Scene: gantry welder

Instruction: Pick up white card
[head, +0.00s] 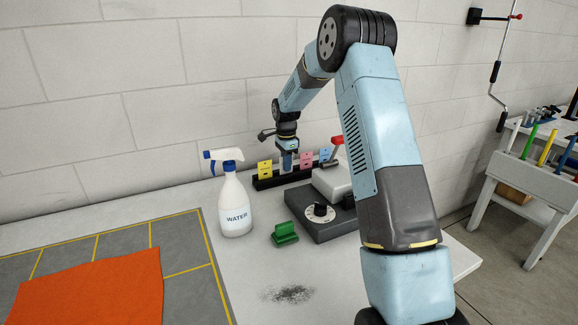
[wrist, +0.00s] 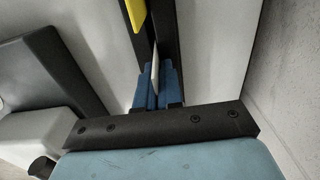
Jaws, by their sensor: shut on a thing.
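The white card (wrist: 155,72) shows edge-on in the wrist view, as a thin pale sliver between the blue fingers of my gripper (wrist: 157,84). My gripper is shut on it. The card is at the slot of a black rack (wrist: 163,30), and I cannot tell whether its lower edge is still in the slot. In the head view my gripper (head: 287,162) points down over the middle of the rack (head: 267,183). The card is not clearly visible there.
The rack also holds a yellow card (head: 265,170), a pink card (head: 307,159) and a blue card (head: 326,154). A grey machine (head: 325,222) with a dial stands in front. A water spray bottle (head: 235,207), green block (head: 284,234) and orange cloth (head: 90,290) are nearby. The wall is close behind.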

